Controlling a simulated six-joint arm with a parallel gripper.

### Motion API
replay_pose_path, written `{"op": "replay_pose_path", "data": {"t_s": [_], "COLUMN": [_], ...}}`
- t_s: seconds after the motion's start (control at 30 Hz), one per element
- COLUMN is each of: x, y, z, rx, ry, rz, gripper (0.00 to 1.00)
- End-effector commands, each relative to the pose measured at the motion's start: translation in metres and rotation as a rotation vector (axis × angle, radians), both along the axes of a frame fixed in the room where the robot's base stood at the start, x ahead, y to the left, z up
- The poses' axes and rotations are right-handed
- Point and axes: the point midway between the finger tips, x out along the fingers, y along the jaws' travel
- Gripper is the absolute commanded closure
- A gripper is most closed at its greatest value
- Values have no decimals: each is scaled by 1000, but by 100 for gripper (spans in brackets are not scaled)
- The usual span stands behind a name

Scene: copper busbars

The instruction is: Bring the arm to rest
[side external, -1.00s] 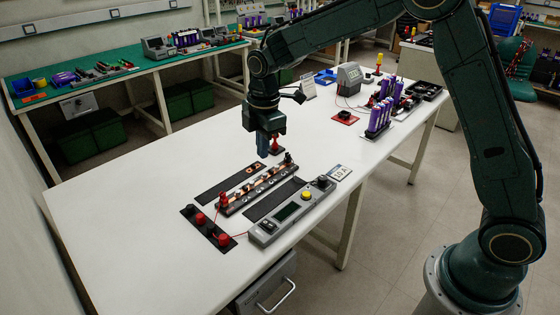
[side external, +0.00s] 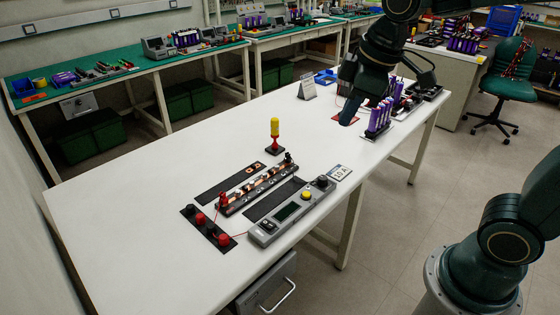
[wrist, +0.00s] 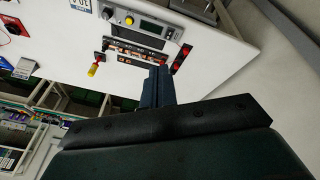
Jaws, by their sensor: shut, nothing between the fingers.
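A yellow-handled tool (side external: 275,134) stands upright in a red and black stand behind the fixture.
A grey meter box (side external: 292,212) with a yellow knob and a black strip with red knobs (side external: 209,228) lie near the fixture. A rack of purple cells (side external: 380,119) stands close to my gripper. The table's left half is clear.

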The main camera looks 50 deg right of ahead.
Motion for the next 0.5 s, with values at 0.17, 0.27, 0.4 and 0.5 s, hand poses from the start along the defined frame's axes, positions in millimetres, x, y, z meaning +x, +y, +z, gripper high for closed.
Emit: {"op": "replay_pose_path", "data": {"t_s": [0.17, 0.27, 0.4, 0.5], "x": [-38, -58, -85, -101], "y": [-5, -8, -10, -12], "z": [6, 6, 3, -1], "rx": [47, 76, 119, 149], "ry": [-48, -72, -106, -127], "rz": [-138, -216, -320, -390], "gripper": [100, 100, 100, 100]}}
